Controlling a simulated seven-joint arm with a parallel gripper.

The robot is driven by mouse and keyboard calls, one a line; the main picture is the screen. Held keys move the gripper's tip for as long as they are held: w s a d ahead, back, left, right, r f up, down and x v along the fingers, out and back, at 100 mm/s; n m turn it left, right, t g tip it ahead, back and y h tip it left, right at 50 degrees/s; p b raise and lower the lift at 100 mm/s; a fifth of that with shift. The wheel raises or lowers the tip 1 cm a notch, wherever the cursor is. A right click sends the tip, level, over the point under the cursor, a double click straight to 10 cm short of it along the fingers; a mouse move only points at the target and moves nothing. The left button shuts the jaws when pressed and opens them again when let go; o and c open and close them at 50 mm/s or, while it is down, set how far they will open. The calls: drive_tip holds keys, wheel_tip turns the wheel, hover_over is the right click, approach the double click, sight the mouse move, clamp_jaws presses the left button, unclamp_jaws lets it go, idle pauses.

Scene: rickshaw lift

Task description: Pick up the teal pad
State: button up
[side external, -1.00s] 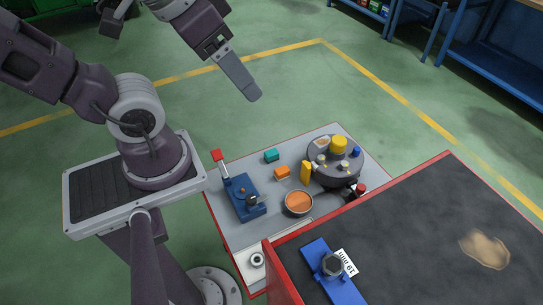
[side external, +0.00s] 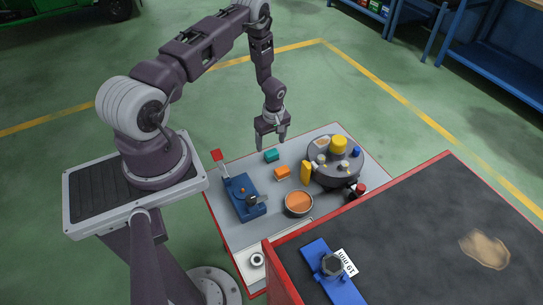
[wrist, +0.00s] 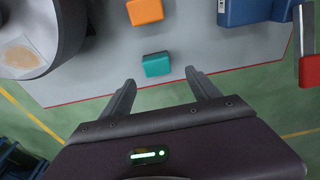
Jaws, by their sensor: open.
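The teal pad (side external: 271,155) is a small teal block lying on the grey tabletop near its back edge. My gripper (side external: 272,146) points down above the table's back edge, close to the pad. In the wrist view my gripper (wrist: 160,76) has its two fingers apart with nothing between them. The pad appears apart from both fingers. The exact height above it is hard to tell.
An orange block (side external: 282,173) lies near the pad. A blue fixture with a red-tipped lever (side external: 243,197) stands left, a copper-coloured bowl (side external: 299,203) in front. A yellow block (side external: 305,172) and a round dark turntable (side external: 334,178) stand right. The grey table (side external: 233,232) has red edges.

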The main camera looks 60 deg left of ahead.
sight(272, 153)
drive_tip(key=f, duration=0.6)
drive_tip(key=shift+w+a+f, duration=0.2)
drive_tip(key=shift+w+f, duration=0.05)
drive_tip(key=shift+f, duration=0.05)
drive_tip(key=c, duration=1.4)
wheel_tip(272, 153, up, 10)
drive_tip(key=shift+r, duration=0.1)
drive_tip(key=shift+c, duration=0.2)
